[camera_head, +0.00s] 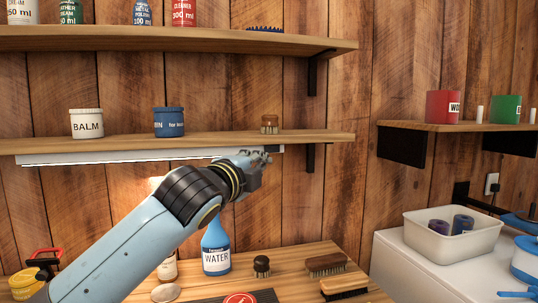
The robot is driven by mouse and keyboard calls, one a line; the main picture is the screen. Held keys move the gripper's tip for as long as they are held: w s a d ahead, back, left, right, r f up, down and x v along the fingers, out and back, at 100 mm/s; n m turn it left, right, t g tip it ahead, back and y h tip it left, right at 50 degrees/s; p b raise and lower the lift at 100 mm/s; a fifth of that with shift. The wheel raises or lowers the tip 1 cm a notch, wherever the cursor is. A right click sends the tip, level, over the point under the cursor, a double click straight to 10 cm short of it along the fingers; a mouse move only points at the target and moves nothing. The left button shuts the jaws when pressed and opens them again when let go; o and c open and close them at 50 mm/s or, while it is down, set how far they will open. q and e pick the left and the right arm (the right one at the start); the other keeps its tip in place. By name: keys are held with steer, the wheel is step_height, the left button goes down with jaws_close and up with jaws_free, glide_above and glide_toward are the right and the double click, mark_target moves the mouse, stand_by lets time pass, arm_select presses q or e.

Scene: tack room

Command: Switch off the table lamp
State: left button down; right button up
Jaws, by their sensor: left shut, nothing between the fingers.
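I cannot make out a table lamp in the head view. A long white strip (100,157) runs under the lower shelf, and a bright warm patch shows on the plank wall below it, partly behind my left arm. I cannot tell what casts that light. My left gripper (264,157) is shut and empty, at the right end of the strip, just under the shelf's front edge. I cannot tell whether it touches the strip or the shelf. My right gripper is not in view.
The lower shelf (330,138) holds a balm jar (87,123), a blue jar (168,122) and a small brush (269,124). A blue water bottle (216,248) and several brushes stand on the wooden table (290,258). A white bin (430,240) is at right.

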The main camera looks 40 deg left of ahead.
arm_select(q)
steer(key=p, duration=0.2)
glide_toward(269, 151)
steer(key=w+d, duration=0.3)
steer(key=w, duration=0.1)
steer(key=w+a, duration=0.2)
steer(key=a, duration=0.1)
steer(key=shift+w+a+p, duration=0.1)
steer(key=shift+w+p, duration=0.1)
steer(key=shift+p, duration=0.1)
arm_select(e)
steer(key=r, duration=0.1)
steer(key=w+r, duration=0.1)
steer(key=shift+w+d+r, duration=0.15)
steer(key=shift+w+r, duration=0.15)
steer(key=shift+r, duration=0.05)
arm_select(q)
steer(key=shift+w+a+r+p, duration=0.1)
steer(key=shift+w+a+p, duration=0.05)
steer(key=shift+a+p, duration=0.55)
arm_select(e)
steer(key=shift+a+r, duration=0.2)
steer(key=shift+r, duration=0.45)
